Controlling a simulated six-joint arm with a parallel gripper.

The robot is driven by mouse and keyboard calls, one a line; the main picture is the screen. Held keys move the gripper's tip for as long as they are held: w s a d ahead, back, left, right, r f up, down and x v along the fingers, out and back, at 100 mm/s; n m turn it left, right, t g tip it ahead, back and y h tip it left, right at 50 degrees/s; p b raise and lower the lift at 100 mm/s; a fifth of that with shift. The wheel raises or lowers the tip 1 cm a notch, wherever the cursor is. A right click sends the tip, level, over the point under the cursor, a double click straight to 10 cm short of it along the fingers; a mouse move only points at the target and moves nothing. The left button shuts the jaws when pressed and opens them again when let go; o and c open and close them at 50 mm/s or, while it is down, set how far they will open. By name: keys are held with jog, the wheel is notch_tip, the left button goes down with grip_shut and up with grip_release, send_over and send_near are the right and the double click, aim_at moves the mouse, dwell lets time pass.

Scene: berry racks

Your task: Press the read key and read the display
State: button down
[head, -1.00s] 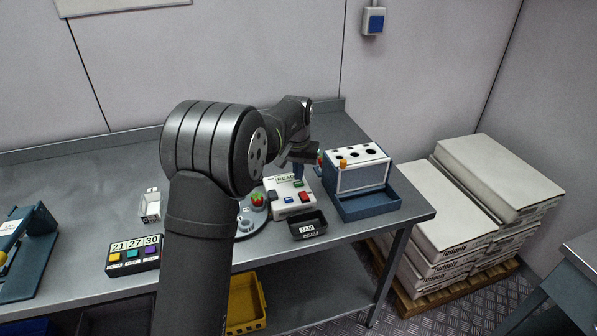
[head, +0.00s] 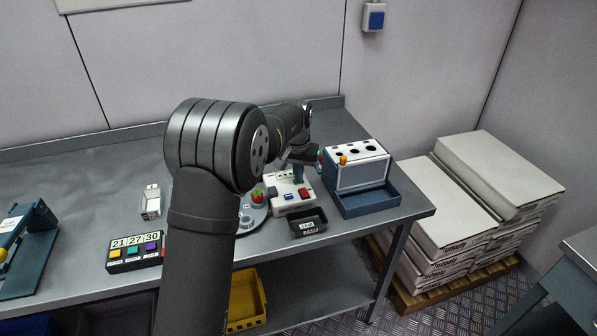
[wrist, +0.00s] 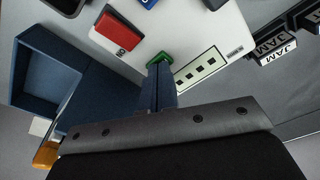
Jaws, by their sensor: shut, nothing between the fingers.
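The white device (head: 290,199) stands near the right part of the bench. Its pale display strip (wrist: 199,68) shows several dark squares in a row and no readable word or number. A green key (wrist: 159,60) is beside the strip in the wrist view, partly covered by my fingers. My gripper (wrist: 158,75) is shut and empty. Its blue fingertips are at the green key and look to be touching it; how far the key is pressed cannot be told. A red key (wrist: 118,34) with a short label and a blue key are farther along the device.
A number panel (head: 135,251) sits farther left.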

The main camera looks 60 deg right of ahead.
notch_tip(320, 180, up, 8)
dwell(1.0)
jog(key=s+a+r+m, duration=0.2)
jog(key=a+r+m, duration=0.2)
jog(key=a, duration=0.3)
jog(key=s+a+r+m+y, duration=0.1)
jog(key=a+r+m, duration=0.3)
jog(key=a, duration=0.4)
jog(key=s+a+r+m, duration=0.3)
jog(key=a+r+m, duration=0.1)
jog(key=a, duration=0.4)
jog(key=shift+s+a+r, duration=0.2)
jog(key=shift+s+r, duration=0.05)
jog(key=shift+s, duration=0.1)
